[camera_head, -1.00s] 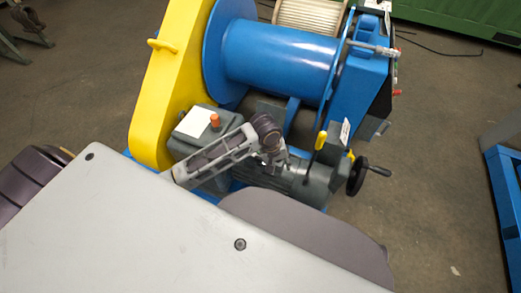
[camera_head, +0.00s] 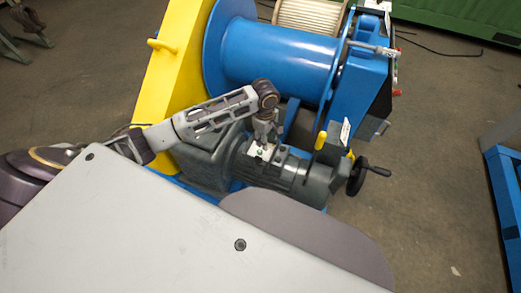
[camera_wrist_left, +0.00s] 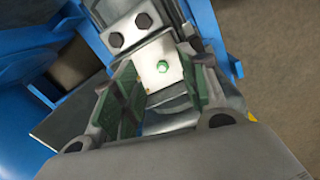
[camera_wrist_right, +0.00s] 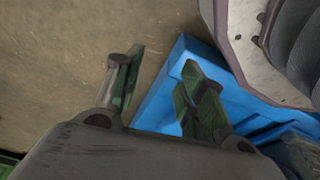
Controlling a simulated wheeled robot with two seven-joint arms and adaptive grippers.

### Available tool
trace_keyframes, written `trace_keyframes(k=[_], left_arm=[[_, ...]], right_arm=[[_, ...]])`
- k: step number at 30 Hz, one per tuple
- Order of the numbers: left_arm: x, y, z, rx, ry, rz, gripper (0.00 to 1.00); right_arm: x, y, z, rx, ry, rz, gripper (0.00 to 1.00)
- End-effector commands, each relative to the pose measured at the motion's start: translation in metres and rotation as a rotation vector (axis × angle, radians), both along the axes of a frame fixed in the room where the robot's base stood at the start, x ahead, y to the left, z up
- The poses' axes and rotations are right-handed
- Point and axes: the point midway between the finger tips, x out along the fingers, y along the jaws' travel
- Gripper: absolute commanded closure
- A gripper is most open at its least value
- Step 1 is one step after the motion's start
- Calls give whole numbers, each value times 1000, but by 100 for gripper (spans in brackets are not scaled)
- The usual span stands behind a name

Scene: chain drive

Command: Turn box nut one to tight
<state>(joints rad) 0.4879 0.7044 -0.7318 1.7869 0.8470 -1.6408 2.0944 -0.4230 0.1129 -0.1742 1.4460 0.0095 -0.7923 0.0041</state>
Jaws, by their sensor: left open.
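A green hex nut (camera_wrist_left: 162,68) sits on the pale metal face of a small box (camera_wrist_left: 150,75) in the left wrist view. In the head view the box (camera_head: 262,152) is on top of the grey motor (camera_head: 300,177). My left gripper (camera_wrist_left: 160,88) is open, with its two fingers on either side of the box face and the nut between and beyond them; I cannot tell whether they touch anything. In the head view my left gripper (camera_head: 264,138) points down over the motor. My right gripper (camera_wrist_right: 162,64) is open and empty in the right wrist view, outside the head view.
A blue cable drum (camera_head: 278,55) and a yellow chain guard (camera_head: 168,70) stand behind the motor. A black handwheel (camera_head: 357,176) is at its right end. Two dark bolts (camera_wrist_left: 143,21) are near the nut. A blue frame (camera_head: 504,195) stands right, with open floor between.

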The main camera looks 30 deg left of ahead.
Motion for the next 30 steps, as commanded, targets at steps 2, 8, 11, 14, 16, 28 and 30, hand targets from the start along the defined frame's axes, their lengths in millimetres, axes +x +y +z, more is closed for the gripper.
trace_keyframes(k=[2,8,11,14,16,28,30], left_arm=[[8,12,5,12,8,69,57],[17,29,11,28,25,196,57],[19,33,12,30,30,224,57],[19,34,12,30,31,232,57],[19,34,12,30,31,232,57],[19,33,8,31,32,230,57],[19,33,4,32,32,230,57]], right_arm=[[-6,-1,-9,-1,4,1,60],[-15,-3,-24,-2,8,2,60],[-17,-4,-27,-1,8,2,60],[-17,-4,-28,-2,7,2,60],[-17,-4,-28,-2,7,2,60],[-16,-3,-26,0,10,2,60],[-15,-2,-24,0,10,2,60]])
